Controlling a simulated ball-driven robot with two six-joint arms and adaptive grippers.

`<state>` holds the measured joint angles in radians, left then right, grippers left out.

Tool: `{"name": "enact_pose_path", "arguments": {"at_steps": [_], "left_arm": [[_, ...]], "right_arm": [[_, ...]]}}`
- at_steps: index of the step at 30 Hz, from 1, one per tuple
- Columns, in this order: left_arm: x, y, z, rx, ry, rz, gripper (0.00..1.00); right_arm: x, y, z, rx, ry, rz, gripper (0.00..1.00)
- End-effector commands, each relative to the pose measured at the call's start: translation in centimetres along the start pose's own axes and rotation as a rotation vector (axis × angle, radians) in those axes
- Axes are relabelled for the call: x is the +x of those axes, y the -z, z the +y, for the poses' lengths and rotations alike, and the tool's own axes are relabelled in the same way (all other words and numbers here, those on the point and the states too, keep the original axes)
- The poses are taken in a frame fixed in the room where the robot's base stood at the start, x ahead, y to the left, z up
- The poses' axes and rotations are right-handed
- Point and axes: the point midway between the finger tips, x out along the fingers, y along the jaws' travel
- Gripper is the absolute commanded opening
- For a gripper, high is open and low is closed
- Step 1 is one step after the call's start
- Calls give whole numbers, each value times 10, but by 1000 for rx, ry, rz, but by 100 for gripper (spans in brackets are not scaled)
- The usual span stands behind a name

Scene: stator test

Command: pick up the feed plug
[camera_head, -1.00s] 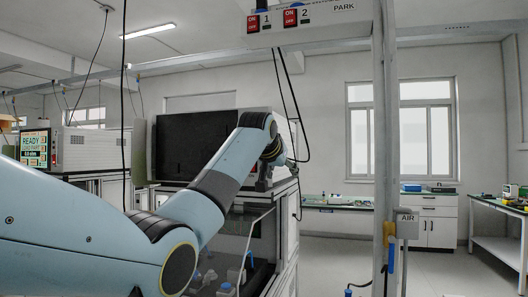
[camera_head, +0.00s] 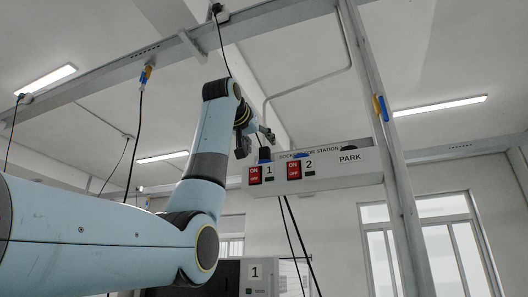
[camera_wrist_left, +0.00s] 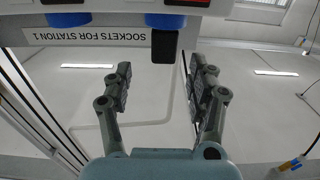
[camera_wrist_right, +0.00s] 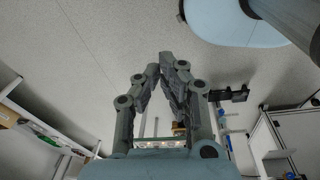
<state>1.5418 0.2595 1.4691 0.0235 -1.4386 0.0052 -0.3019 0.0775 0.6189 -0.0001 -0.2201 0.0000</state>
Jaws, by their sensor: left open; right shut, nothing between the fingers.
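The feed plug appears to be the black block (camera_head: 264,153) at socket 1 on the white socket panel (camera_head: 335,181). In the left wrist view the black plug (camera_wrist_left: 164,45) sits against a blue socket (camera_wrist_left: 166,22), just beyond my fingertips. My left gripper (camera_head: 257,140) is up beside the panel's left end; in its wrist view the gripper (camera_wrist_left: 160,72) is open and empty, its fingers either side of the plug's line. I cannot tell the exact gap. My right gripper (camera_wrist_right: 174,64) shows only in its own wrist view, shut and empty, away from the panel.
A second blue socket (camera_wrist_left: 68,20) shows without a black plug. Dark cables (camera_head: 290,235) hang below the panel. A grey post (camera_head: 385,140) stands right of it, and a metal beam (camera_head: 110,68) runs overhead. A window (camera_head: 425,245) is at lower right.

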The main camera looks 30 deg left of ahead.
Motion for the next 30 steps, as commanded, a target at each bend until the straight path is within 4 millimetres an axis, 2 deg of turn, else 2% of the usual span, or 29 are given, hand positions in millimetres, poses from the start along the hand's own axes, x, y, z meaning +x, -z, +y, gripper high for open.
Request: {"name": "enact_pose_path", "arguments": {"at_steps": [1, 4, 9, 13, 20, 23, 30], "left_arm": [[4, 0, 0, 0, 0, -3, 58], [15, 0, -2, 1, 1, -6, 58], [40, 1, -7, 1, 0, -5, 58], [53, -2, -6, 1, 0, -3, 58], [56, -4, -6, 1, 0, -3, 58], [55, -4, -6, 1, 0, -2, 47], [55, -4, -6, 1, 0, -2, 16]], "right_arm": [[-4, -11, 0, -1, 0, -17, 0], [-14, -20, 1, -1, 1, -33, 0], [-34, -3, 3, 0, 0, -10, 0], [-40, 16, 4, 1, -1, 20, 0], [-39, 15, 4, 0, -2, 17, 0], [-39, 10, 5, -1, -3, 10, 0], [-39, 2, 6, -2, -3, -2, 0]]}}
